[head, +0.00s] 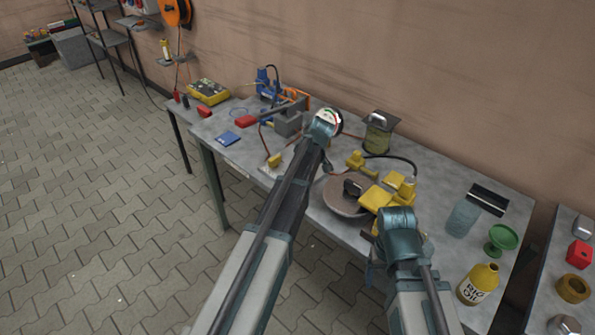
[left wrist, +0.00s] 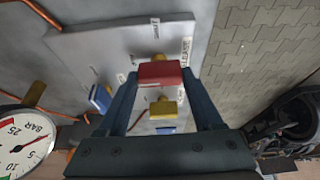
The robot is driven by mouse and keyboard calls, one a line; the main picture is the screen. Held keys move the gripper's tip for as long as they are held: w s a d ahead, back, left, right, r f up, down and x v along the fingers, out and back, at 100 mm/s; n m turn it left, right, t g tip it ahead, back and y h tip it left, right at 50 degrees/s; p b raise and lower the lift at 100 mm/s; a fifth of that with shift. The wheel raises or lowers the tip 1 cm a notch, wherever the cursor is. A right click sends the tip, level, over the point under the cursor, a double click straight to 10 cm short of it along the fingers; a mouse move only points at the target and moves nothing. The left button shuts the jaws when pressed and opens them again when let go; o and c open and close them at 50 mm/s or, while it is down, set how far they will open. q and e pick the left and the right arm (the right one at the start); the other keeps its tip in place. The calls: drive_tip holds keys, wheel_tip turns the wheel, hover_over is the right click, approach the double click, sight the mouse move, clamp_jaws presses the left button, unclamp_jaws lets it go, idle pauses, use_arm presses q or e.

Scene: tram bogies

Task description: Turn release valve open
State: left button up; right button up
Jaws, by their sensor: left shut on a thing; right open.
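In the left wrist view, a red block-shaped valve handle (left wrist: 159,74) stands on a pale grey panel (left wrist: 95,50) with small labels. My left gripper (left wrist: 160,80) is shut on the red handle, one finger on each side. A yellow handle (left wrist: 163,107) and a blue handle (left wrist: 100,97) are on the same panel, outside the grip. In the head view my left arm hides the red handle and its own fingers; a yellow handle (head: 274,160) shows beside it. My right gripper (head: 376,252) is open and empty near the table's front edge.
A round pressure gauge (left wrist: 20,145) is close to my left gripper. Yellow parts (head: 376,197) and a brown disc (head: 340,196) lie near my right gripper. An oil bottle (head: 479,284) and a green dish (head: 502,240) stand at the right. Copper pipes (left wrist: 40,12) run by the panel.

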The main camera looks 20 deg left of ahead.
use_arm(q)
drive_tip(key=o, duration=1.4)
drive_tip(key=shift+c, duration=0.2)
drive_tip(key=shift+r, duration=0.1)
drive_tip(key=p+v, duration=1.2)
drive_tip(key=v, duration=0.1)
drive_tip(key=shift+d+r+p, duration=0.2)
drive_tip(key=shift+r+p, duration=0.05)
drive_tip(key=shift+p, duration=0.15)
drive_tip(key=shift+f, duration=0.15)
